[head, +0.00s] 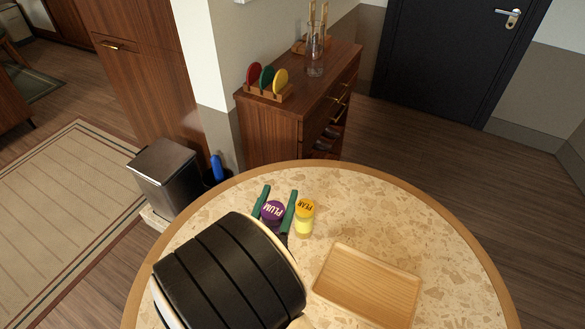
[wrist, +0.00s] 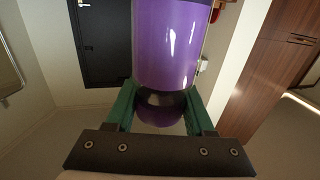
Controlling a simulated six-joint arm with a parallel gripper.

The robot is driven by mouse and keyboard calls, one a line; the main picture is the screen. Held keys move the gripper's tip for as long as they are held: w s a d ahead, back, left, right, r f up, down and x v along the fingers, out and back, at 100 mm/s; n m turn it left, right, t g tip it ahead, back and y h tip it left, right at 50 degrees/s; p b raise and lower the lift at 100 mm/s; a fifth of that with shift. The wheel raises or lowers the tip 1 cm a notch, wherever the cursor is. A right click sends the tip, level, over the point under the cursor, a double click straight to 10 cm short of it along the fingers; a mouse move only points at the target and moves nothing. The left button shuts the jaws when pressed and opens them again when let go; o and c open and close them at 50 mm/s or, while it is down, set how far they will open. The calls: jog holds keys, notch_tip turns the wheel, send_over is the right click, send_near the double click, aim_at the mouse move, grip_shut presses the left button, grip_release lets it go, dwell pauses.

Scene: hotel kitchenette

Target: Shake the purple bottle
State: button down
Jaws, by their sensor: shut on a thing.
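The purple bottle (head: 272,211) shows from above in the head view, with a purple top marked PLUM. My gripper (head: 279,191) has its two green fingers on either side of it, shut on it. In the wrist view the bottle's glossy purple body (wrist: 172,45) fills the upper middle, with a dark band and a purple end below it between the fingers (wrist: 160,92). My dark arm hides the bottle's lower part in the head view, so I cannot tell whether it touches the table.
A yellow bottle (head: 305,222) marked PEAR stands close to the right of my gripper. An empty wooden tray (head: 367,286) lies on the round speckled table (head: 440,255). The table's right side is clear. A wooden cabinet (head: 270,130) stands behind, and a bin (head: 168,178) at left.

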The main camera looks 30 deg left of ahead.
notch_tip(320, 180, up, 6)
notch_tip(320, 180, down, 6)
jog(key=shift+r, duration=0.1)
jog(key=shift+w+r, duration=0.1)
jog(key=shift+r, duration=0.15)
jog(key=w+d+r+m+h, duration=0.45)
jog(key=w+d+r, duration=0.45)
jog(key=d, duration=0.4)
jog(key=d+r+m+h, duration=0.1)
jog(key=d+r+h, duration=0.1)
jog(key=d+r, duration=0.3)
jog(key=d+r+m+h, duration=0.1)
jog(key=d+r+h, duration=0.2)
jog(key=d, duration=1)
notch_tip(320, 180, up, 3)
jog(key=shift+w+d+f, duration=0.15)
jog(key=shift+d, duration=0.25)
